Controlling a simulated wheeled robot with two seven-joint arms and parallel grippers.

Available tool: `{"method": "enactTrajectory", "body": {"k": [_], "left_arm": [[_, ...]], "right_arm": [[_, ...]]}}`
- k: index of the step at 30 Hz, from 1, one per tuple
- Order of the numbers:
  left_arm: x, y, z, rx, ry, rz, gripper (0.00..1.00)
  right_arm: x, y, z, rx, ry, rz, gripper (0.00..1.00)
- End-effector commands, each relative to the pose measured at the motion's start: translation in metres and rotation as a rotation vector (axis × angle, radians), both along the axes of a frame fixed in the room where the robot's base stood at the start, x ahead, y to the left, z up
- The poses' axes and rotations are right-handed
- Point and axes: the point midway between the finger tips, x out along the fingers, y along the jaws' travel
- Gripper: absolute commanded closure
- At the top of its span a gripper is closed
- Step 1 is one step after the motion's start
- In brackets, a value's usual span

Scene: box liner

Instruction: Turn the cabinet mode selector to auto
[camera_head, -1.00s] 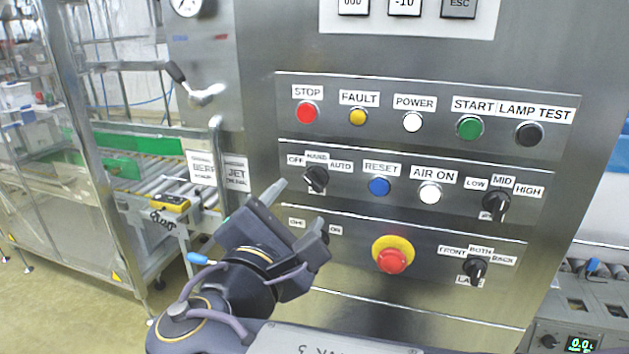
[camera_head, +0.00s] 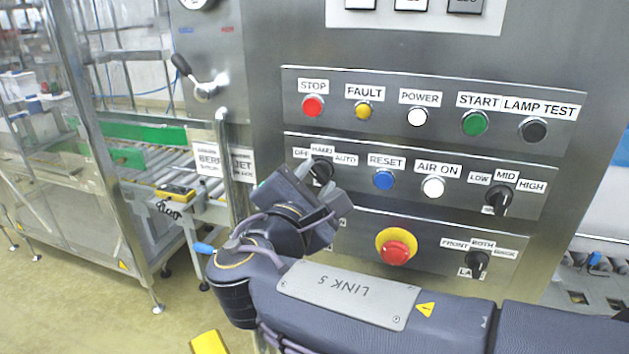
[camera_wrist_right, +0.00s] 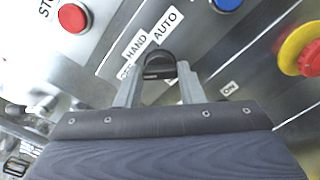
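The mode selector (camera_head: 322,171) is a black rotary knob on the cabinet's middle control strip, with OFF, HAND and AUTO labels around it. In the head view my right gripper (camera_head: 314,185) is right at it and hides its lower left part. In the right wrist view the knob (camera_wrist_right: 158,66) lies between the tips of my two fingers (camera_wrist_right: 158,82), which are apart on either side of it. I cannot tell whether either finger touches it, nor which label the knob points to. My left gripper is not in view.
A blue RESET button (camera_head: 384,180) and white AIR ON button (camera_head: 433,188) sit to the right. The red emergency stop (camera_head: 397,252) is below right. A red STOP button (camera_head: 313,106) is above. A lever handle (camera_head: 190,76) juts out at the left.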

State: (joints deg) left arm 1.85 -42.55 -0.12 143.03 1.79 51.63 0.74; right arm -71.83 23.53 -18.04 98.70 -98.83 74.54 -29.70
Motion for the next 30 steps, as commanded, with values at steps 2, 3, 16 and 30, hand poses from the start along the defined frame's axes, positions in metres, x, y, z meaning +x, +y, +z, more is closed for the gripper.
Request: {"method": "enactTrajectory", "body": {"k": [2, 3, 16, 30], "left_arm": [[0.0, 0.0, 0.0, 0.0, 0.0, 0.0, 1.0], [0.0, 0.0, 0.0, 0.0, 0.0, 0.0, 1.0], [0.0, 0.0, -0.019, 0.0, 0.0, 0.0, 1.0], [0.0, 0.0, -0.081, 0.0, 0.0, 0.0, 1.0]], "right_arm": [[0.0, 0.0, 0.0, 0.0, 0.0, 0.0, 0.82], [0.0, 0.0, 0.0, 0.0, 0.0, 0.0, 0.87], [0.0, 0.0, -0.004, 0.088, -0.027, 0.0, 0.88], [0.0, -0.001, -0.008, 0.47, -0.153, -0.001, 0.88]]}}
